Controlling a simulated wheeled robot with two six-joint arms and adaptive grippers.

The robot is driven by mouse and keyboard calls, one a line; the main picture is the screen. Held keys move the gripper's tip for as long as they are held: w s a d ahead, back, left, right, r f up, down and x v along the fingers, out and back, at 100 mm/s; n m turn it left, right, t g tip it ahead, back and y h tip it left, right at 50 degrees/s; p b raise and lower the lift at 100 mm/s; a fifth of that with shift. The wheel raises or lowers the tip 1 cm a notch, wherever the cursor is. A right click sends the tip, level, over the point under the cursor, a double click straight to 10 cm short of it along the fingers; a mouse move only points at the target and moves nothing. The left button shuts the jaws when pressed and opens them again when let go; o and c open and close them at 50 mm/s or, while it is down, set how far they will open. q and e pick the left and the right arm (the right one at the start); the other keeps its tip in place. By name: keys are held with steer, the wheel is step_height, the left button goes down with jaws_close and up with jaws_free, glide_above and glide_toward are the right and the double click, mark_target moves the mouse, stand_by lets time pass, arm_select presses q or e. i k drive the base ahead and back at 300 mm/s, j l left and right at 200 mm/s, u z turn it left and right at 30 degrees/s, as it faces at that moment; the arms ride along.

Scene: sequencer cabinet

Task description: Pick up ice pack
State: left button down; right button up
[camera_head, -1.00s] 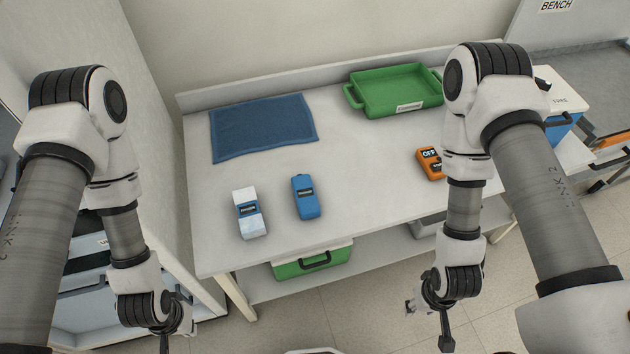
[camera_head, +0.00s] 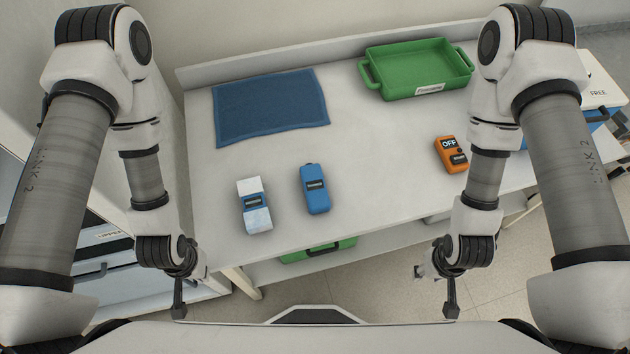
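Two small labelled packs lie side by side on the white table (camera_head: 390,170). One is a white and blue pack (camera_head: 256,218) with a frosted lower part. The other is a plain blue pack (camera_head: 316,188) just to its right. Their labels are too small to read, so I cannot tell for sure which is the ice pack. My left gripper (camera_head: 179,308) hangs in front of the table's front left, apart from both packs. My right gripper (camera_head: 450,308) hangs in front of the table to the right, well away from them. Both are seen edge-on, and their opening cannot be made out.
A blue mat (camera_head: 270,105) lies behind the packs, and a green tray (camera_head: 425,88) stands at the back right. An orange device (camera_head: 450,155) marked OFF is near my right arm. A green container (camera_head: 320,250) is under the table. The table's middle is clear.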

mark_target(318, 200)
steer(key=k+l, duration=0.1)
steer(key=l, duration=0.3)
steer(key=k+l, duration=0.1)
steer(key=l, duration=0.35)
steer(key=k+l, duration=0.1)
steer(key=l, duration=0.3)
steer(key=k+l, duration=0.1)
steer(key=l, duration=0.3)
steer(key=k+l, duration=0.1)
steer(key=l, duration=0.3)
